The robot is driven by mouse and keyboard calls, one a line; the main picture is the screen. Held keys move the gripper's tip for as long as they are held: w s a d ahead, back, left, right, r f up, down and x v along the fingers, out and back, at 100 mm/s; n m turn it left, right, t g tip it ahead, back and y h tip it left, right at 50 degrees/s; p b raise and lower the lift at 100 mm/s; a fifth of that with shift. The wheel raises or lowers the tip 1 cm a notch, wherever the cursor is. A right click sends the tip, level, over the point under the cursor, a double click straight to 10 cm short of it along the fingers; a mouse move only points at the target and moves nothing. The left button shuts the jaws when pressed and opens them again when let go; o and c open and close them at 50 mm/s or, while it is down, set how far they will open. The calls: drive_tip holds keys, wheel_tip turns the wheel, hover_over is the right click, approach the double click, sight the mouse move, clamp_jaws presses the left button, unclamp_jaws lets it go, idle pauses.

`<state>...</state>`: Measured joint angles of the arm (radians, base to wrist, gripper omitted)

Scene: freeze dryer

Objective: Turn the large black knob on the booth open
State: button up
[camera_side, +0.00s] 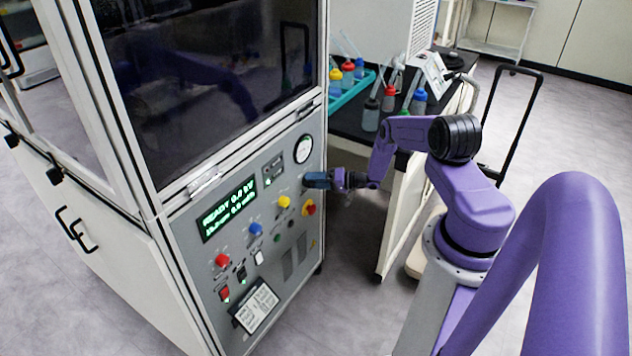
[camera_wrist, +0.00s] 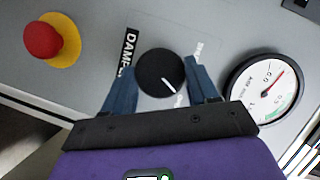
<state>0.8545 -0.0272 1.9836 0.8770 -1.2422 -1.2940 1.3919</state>
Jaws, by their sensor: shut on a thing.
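The large black knob (camera_wrist: 160,73) is on the grey panel of the booth (camera_side: 190,240), and its white pointer line points down and to the right in the wrist view. The panel's lettering is partly covered by the fingers. My gripper (camera_wrist: 162,82) has its two blue fingers on either side of the knob and is shut on it. In the side view my gripper (camera_side: 318,180) reaches the right part of the panel, below the round gauge (camera_side: 303,149), and hides the knob there.
A red button on a yellow base (camera_wrist: 52,40) is left of the knob, and the gauge (camera_wrist: 268,90) is to its right in the wrist view. Red, blue and yellow controls and a green display (camera_side: 229,208) are on the panel. A bench with bottles (camera_side: 371,115) stands behind my arm.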

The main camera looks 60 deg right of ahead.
drive_tip(key=shift+m+y, duration=0.3)
drive_tip(key=shift+m, duration=0.4)
drive_tip(key=o, duration=1.1)
drive_tip(key=shift+c, duration=0.2)
drive_tip(key=shift+s+d, duration=0.1)
drive_tip(key=v, duration=1.7)
drive_tip(key=shift+s+f, duration=0.2)
drive_tip(key=shift+f, duration=0.15)
